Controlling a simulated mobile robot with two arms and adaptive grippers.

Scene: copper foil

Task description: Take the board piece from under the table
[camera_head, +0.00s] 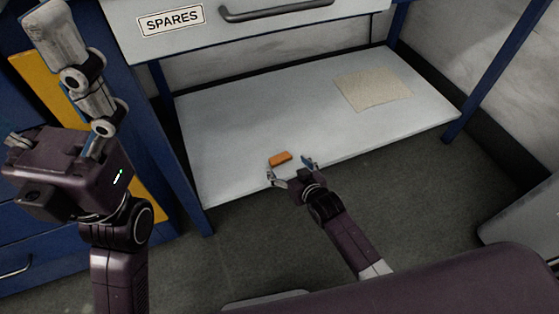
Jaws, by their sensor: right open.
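A small orange-brown board piece (281,158) lies on the pale lower shelf (235,125) under the table (240,42), close to the shelf's front edge. My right gripper (291,167) is at that front edge with its fingers apart. Its fingertips are just in front of the piece, one near the piece's left end and one to its right. I cannot tell whether a finger touches it. My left gripper (100,133) is raised at the left, away from the piece, its fingers pointing up; its opening is unclear.
A beige sheet (373,90) lies at the right back of the shelf. A drawer labelled SPARES (171,20) with a dark handle (275,11) hangs above. Blue table legs (495,73) flank the shelf. A blue cabinet (40,245) stands at the left. Most of the shelf is clear.

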